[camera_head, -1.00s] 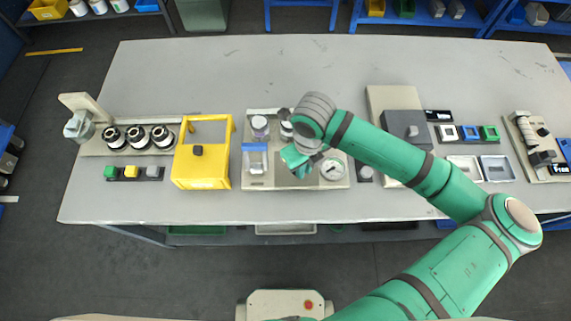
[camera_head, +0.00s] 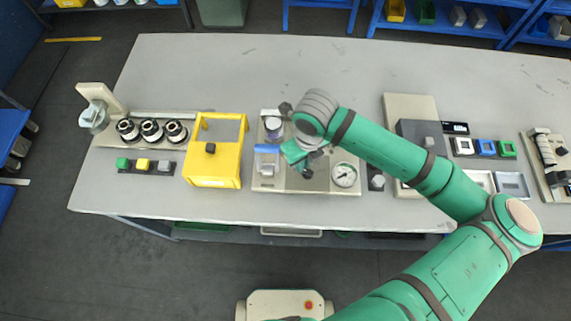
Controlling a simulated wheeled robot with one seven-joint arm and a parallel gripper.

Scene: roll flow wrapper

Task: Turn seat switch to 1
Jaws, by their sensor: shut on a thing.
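The grey base plate (camera_head: 268,185) of a small station stands at the front middle of the bench. It carries a round white gauge (camera_head: 344,175), a jar with a purple-grey lid (camera_head: 273,127) and a clear block with a blue top (camera_head: 267,157). My gripper (camera_head: 309,164) points down over the middle of this plate, left of the gauge. It is shut on a small part there, which I take to be the seat switch. A dark round piece (camera_head: 308,174) shows just below the fingers. My wrist hides the contact, and I cannot read the switch's marks or setting.
A yellow frame box (camera_head: 214,181) stands close on the left of the plate. Beyond it are several black-and-white round fittings and green, yellow and grey buttons (camera_head: 143,163). The back of the bench is clear.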

